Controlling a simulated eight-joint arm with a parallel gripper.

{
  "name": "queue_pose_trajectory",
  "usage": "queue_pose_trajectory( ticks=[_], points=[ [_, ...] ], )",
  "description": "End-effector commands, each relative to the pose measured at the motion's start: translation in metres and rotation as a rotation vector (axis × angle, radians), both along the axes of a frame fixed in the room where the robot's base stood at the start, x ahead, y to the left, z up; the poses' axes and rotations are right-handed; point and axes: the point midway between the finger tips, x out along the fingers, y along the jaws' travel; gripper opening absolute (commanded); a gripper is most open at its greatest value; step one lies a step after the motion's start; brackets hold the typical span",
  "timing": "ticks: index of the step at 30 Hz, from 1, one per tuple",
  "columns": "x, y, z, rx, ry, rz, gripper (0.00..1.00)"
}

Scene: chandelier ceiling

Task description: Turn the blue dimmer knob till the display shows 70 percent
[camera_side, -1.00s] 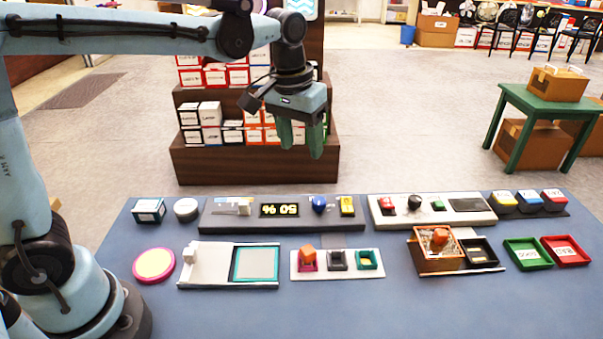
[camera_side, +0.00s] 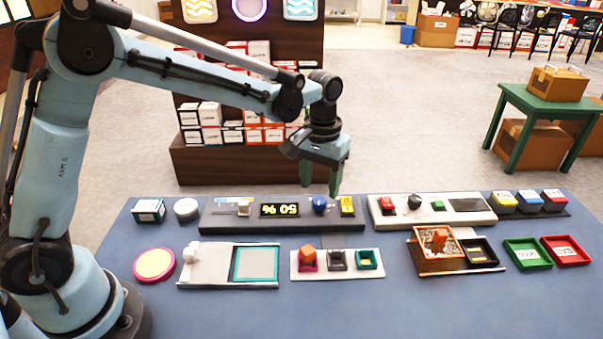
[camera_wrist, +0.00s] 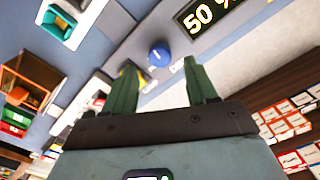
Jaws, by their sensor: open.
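The blue dimmer knob (camera_side: 319,205) sits on a dark grey panel (camera_side: 230,218), just right of the display (camera_side: 279,210). The display reads 50 % and appears upside down in the side view. In the wrist view the knob (camera_wrist: 159,54) lies ahead of my fingertips, and the display (camera_wrist: 208,14) reads 50 with its right end cut off. My gripper (camera_side: 333,187) is above and slightly right of the knob, fingers pointing down. In the wrist view my gripper's green fingers (camera_wrist: 158,78) are apart with nothing between them. They are not touching the knob.
A yellow switch (camera_side: 347,206) is just right of the knob, close under my gripper. A white panel (camera_side: 430,219) with red, black and green controls lies further right. Several trays and blocks fill the front row. A shelf of boxes (camera_side: 240,158) stands behind the table.

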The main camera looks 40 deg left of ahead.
Motion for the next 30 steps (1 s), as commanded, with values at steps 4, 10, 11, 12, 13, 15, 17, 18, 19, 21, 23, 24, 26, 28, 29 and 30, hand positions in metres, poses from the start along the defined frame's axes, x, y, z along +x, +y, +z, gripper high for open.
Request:
queue_pose_trajectory(
  ticks=[4, 10, 11, 12, 13, 15, 17, 18, 19, 21, 23, 24, 26, 28, 29, 30],
  points=[
    [0.0, 0.0, -0.022, 0.0, 0.0, 0.0, 0.57],
    [0.0, 0.0, -0.036, 0.0, 0.0, 0.0, 0.57],
    [0.0, 0.0, -0.037, 0.0, 0.0, 0.0, 0.57],
    [0.0, 0.0, -0.037, 0.0, 0.0, 0.0, 0.57],
    [0.0, 0.0, -0.038, 0.0, 0.0, 0.0, 0.57],
    [0.0, 0.0, -0.038, 0.0, 0.0, 0.0, 0.57],
    [0.0, 0.0, -0.038, 0.0, 0.0, 0.0, 0.57],
    [0.0, 0.0, -0.038, 0.0, 0.0, 0.0, 0.57],
    [0.0, 0.0, -0.038, 0.0, 0.0, 0.0, 0.57],
    [0.0, 0.0, -0.038, 0.0, 0.0, 0.0, 0.49],
    [0.0, 0.0, -0.038, 0.0, 0.0, 0.0, 0.4],
    [0.0, 0.0, -0.038, 0.0, 0.0, 0.0, 0.34],
    [0.0, 0.0, -0.038, 0.0, 0.0, 0.0, 0.25],
    [0.0, 0.0, -0.038, 0.0, 0.0, 0.0, 0.14],
    [0.0, 0.0, -0.038, 0.0, 0.0, 0.0, 0.1],
    [0.0, 0.0, -0.038, 0.0, 0.0, 0.0, 0.03]
  ],
)
